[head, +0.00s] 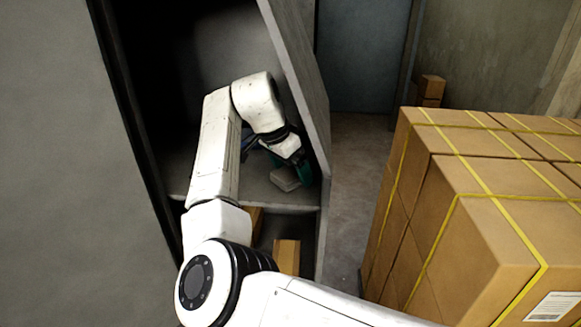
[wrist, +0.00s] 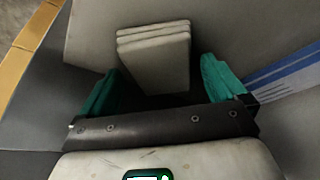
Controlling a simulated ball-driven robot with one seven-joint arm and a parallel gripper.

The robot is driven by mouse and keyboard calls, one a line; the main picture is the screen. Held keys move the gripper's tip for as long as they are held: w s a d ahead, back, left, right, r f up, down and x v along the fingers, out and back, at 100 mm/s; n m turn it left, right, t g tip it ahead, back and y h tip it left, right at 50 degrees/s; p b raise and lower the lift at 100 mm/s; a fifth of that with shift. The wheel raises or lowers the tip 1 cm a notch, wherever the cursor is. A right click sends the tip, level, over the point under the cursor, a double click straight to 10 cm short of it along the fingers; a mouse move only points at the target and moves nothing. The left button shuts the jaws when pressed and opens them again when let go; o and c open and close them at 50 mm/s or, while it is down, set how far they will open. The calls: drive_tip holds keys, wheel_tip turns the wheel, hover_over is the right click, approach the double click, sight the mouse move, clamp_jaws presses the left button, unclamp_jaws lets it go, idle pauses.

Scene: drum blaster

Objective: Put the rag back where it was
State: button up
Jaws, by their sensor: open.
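The rag (head: 285,180) is a folded pale grey cloth lying on the cabinet shelf (head: 262,190), near its front edge. In the wrist view the rag (wrist: 155,55) shows as a stack of several flat layers. My gripper (head: 299,165) is inside the cabinet at the rag. In the wrist view my gripper (wrist: 162,84) has its teal fingers spread wide, one on each side of the rag's near end, with gaps visible between fingers and cloth. The gripper and arm partly cover the shelf in the head view.
A grey panel (head: 300,70) bounds the cabinet on the right. A blue-and-white striped item (wrist: 285,76) lies right of the gripper. Cardboard boxes (head: 287,256) sit below the shelf. A strapped carton stack (head: 470,200) stands at right, with clear floor (head: 350,190) between.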

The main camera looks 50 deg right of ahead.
drive_tip(key=b+v, duration=0.2)
drive_tip(key=v, duration=1)
drive_tip(key=shift+b, duration=0.3)
